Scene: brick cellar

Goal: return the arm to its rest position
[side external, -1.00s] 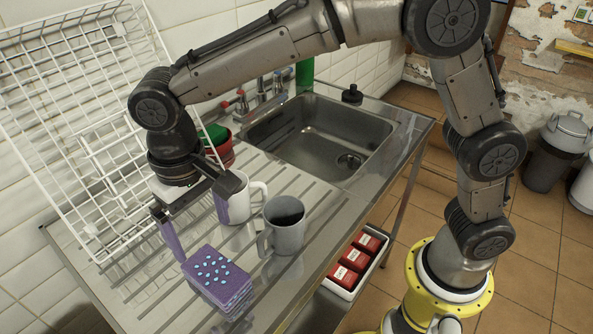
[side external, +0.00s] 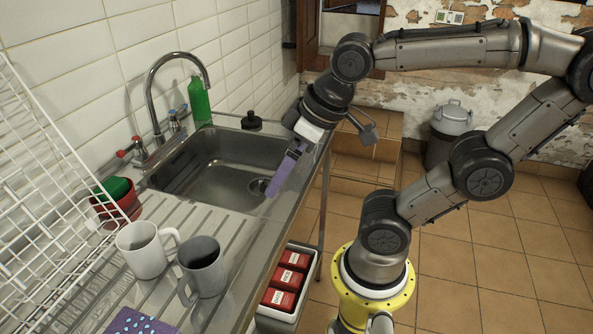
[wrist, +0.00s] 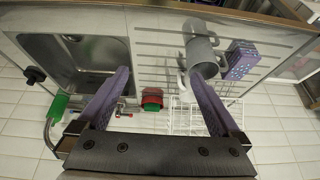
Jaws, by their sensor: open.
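My gripper (side external: 325,158) is open and empty. It hangs in the air around the front right edge of the sink counter in the side view, its purple fingers apart. In the wrist view the spread fingers of my gripper (wrist: 158,78) have nothing between them, with the counter beyond. The arm stretches from its yellow base up and over to the gripper.
The steel sink (side external: 225,165) has a tap (side external: 155,85) and green bottle (side external: 199,100) behind it. A white mug (side external: 145,252), grey mug (side external: 203,268) and purple patterned block (side external: 140,322) stand on the drainboard. A wire rack (side external: 40,190) leans left. Red boxes (side external: 285,280) sit below the counter.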

